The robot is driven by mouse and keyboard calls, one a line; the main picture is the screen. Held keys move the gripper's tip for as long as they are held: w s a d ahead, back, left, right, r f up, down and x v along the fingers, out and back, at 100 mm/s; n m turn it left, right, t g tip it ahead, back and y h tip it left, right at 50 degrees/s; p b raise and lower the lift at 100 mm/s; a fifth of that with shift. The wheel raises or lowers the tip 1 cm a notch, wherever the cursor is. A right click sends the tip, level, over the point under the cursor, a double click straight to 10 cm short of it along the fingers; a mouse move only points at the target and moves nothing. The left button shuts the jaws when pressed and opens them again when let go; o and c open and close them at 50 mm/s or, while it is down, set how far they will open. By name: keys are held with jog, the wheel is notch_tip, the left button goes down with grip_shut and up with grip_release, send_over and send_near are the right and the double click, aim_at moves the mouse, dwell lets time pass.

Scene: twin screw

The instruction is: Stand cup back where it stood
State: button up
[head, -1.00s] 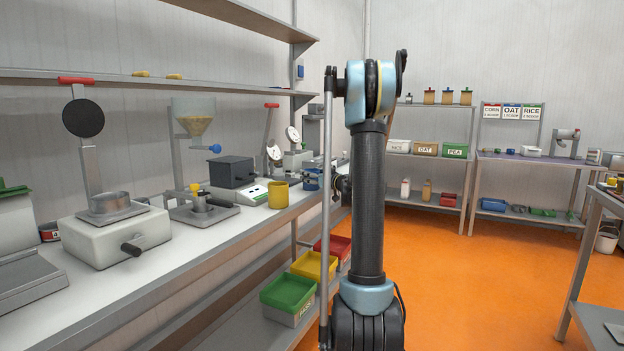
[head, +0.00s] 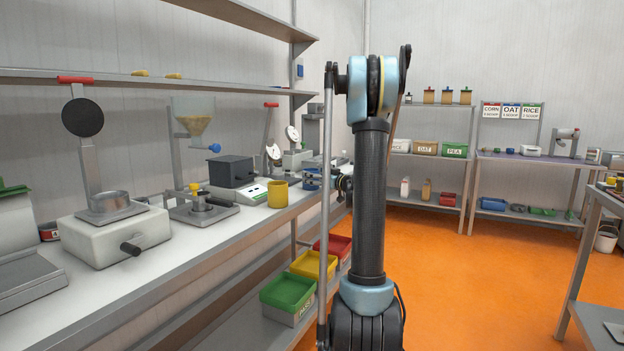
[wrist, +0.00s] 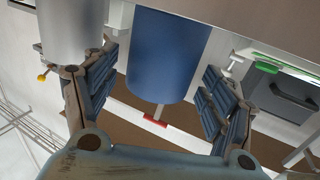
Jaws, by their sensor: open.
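My gripper (wrist: 163,68) is open in the wrist view, with one finger on each side of a smooth blue cylinder (wrist: 168,50) that looks like a cup. A gap shows between the cylinder and the fingers at both sides. In the head view a yellow cup (head: 278,195) stands upright on the bench (head: 215,238), in front of the scale (head: 240,193). My gripper is mostly hidden behind my arm there, with blue parts (head: 312,178) showing right of the yellow cup.
A grey cylinder (wrist: 76,28) is close to the left finger in the wrist view. A red-ended lever (wrist: 155,123) shows beyond the blue cylinder. Presses and a hopper (head: 194,118) crowd the bench. Green, yellow and red bins (head: 287,291) sit below. The orange floor is open.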

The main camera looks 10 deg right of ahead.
jog(key=v, duration=0.9)
jog(key=s+a+f+g+h, duration=0.1)
jog(key=s+a+f+g, duration=0.2)
jog(key=s+a, duration=0.35)
jog(key=s+a+f+m+g+h, duration=0.1)
jog(key=s+a+f+g, duration=0.2)
jog(key=s, duration=0.6)
jog(key=s+a+f+g, duration=0.25)
jog(key=s+a, duration=0.25)
jog(key=s, duration=0.3)
jog(key=s+d+f+m+g+h, duration=0.1)
jog(key=s+d+f+h, duration=0.1)
jog(key=s, duration=0.5)
jog(key=s+d+f+m+g+h, duration=0.2)
jog(key=s+d+f+h, duration=0.1)
jog(key=s+f, duration=0.3)
jog(key=s+d+f+m+g+h, duration=0.1)
jog(key=s+d+f+m+h, duration=0.1)
jog(key=s, duration=0.8)
jog(key=shift+d+f+h, duration=0.3)
jog(key=shift+d+f, duration=0.5)
jog(key=shift+f, duration=0.1)
jog(key=shift+g, duration=0.25)
jog(key=shift+w+f, duration=0.2)
jog(key=shift+w, duration=0.25)
